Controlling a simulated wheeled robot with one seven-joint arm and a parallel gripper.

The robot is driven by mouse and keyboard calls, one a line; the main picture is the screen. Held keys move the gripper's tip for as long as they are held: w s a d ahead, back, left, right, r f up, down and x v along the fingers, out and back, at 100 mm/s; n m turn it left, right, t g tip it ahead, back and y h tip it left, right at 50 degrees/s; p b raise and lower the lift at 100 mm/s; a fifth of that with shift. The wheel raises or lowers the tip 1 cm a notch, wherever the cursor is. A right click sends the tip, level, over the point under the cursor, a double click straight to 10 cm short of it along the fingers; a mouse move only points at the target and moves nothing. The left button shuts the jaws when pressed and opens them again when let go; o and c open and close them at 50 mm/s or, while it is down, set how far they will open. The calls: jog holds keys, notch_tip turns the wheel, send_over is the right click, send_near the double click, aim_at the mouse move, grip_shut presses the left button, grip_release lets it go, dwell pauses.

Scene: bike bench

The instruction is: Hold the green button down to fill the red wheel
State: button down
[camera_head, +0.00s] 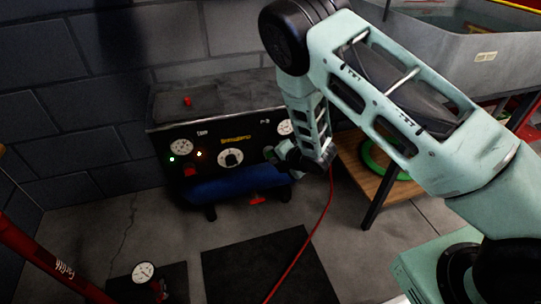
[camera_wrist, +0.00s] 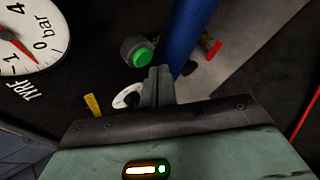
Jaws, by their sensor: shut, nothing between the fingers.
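The green button (camera_wrist: 143,57) is a round cap in a grey housing on the dark panel, seen in the wrist view. My gripper (camera_wrist: 157,77) is shut and empty, its fingertips just below the button in that picture; I cannot tell whether they touch it. In the head view my gripper (camera_head: 297,162) is in front of the right end of the black compressor panel (camera_head: 215,177). A white gauge marked in bar (camera_wrist: 25,30) with a red needle is left of the button in the wrist view. I see no red wheel in either view.
A blue tank (camera_head: 230,190) lies under the panel. A red hose (camera_head: 318,220) runs down to the floor. A green wheel (camera_head: 372,160) is at a wooden table on the right. A red bar (camera_head: 40,255) and a small gauge (camera_head: 143,272) are at lower left.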

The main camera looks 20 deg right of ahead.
jog(key=shift+w, duration=0.1)
dwell(0.4)
jog(key=shift+w, duration=0.3)
jog(key=shift+w, duration=0.45)
dwell(1.6)
jog(key=shift+s, duration=0.85)
jog(key=s+p, duration=0.1)
jog(key=s, duration=0.4)
dwell(0.4)
jog(key=shift+r, duration=0.1)
